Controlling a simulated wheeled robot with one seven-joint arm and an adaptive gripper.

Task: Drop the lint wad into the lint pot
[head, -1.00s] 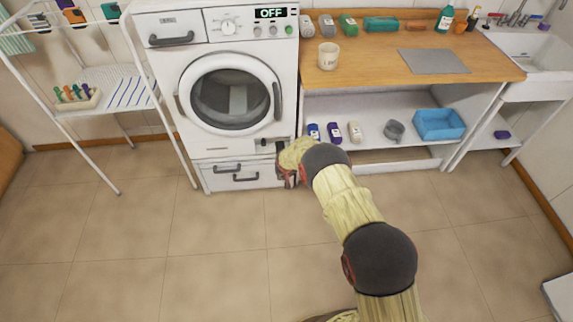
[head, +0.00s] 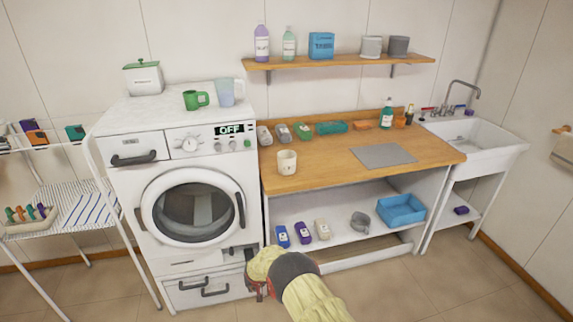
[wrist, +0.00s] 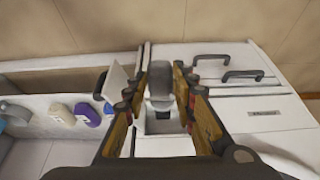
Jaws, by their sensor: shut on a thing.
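The lint pot, a cream cup with dark lettering (head: 287,162), stands upright on the wooden worktop to the right of the washing machine. My gripper (head: 253,288) is low at the machine's front right corner, beside the small hatch. In the wrist view, my gripper (wrist: 162,90) has its fingers on both sides of a grey piece (wrist: 160,82) and is shut on it. The grey piece is at the hatch opening. I cannot tell whether it is a filter part or lint. No separate lint wad can be made out.
The washing machine (head: 190,170) has a closed round door and drawers below. A small open flap (wrist: 117,85) is beside my fingers. Bottles and a blue bin (head: 400,210) sit on the lower shelf. A grey mat (head: 383,156) lies right of the pot.

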